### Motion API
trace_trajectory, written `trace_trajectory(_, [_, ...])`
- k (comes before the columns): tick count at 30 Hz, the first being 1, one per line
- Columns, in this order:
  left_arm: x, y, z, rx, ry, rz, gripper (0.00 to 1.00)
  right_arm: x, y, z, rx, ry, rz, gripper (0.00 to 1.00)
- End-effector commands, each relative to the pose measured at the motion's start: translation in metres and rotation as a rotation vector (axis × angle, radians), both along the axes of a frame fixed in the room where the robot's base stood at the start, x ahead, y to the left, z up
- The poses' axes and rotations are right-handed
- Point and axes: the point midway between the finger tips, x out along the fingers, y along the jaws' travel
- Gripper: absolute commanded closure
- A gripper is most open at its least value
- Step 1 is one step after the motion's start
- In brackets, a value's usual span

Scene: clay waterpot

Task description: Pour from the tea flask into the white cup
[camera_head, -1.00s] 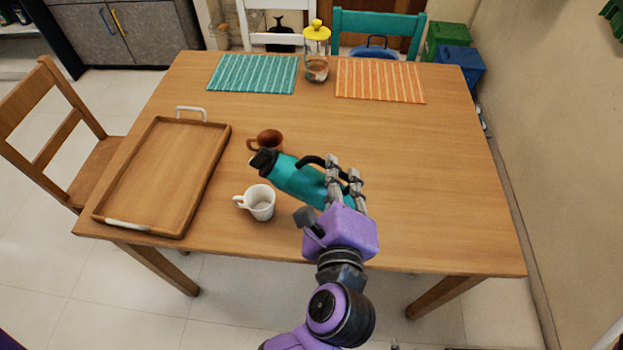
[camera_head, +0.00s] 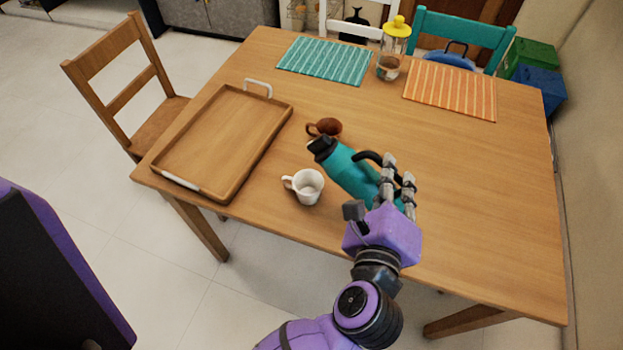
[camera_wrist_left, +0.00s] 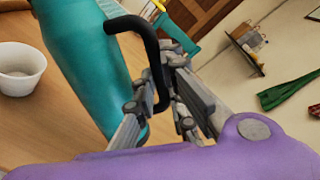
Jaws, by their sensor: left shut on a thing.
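The teal tea flask (camera_head: 351,171) has a black cap and a black handle. My left gripper (camera_head: 397,182) is shut on the flask at its handle side. The flask is tilted, with its cap end raised toward the upper left. The white cup (camera_head: 308,187) stands upright on the table, left of the flask and below its cap in the picture. In the left wrist view the flask (camera_wrist_left: 85,50) runs past the fingers and the cup (camera_wrist_left: 20,70) is at the left edge. No liquid stream is visible. My right gripper is not in view.
A brown cup (camera_head: 326,127) stands just behind the flask's cap. A wooden tray (camera_head: 215,140) with white handles lies at the left. A glass jar with a yellow lid (camera_head: 392,50) stands at the back between teal and orange placemats. The table's right side is clear.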

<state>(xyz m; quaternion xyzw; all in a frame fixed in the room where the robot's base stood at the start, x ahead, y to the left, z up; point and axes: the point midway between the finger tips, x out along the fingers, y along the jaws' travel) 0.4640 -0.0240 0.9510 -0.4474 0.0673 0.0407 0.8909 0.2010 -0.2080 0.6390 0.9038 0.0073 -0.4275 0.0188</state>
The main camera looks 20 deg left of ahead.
Motion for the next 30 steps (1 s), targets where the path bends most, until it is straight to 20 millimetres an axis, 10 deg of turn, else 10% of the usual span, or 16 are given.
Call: trace_trajectory(30, [0.0004,0.001,0.0013,-0.024,-0.001,0.0,1.0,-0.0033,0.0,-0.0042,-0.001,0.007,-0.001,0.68])
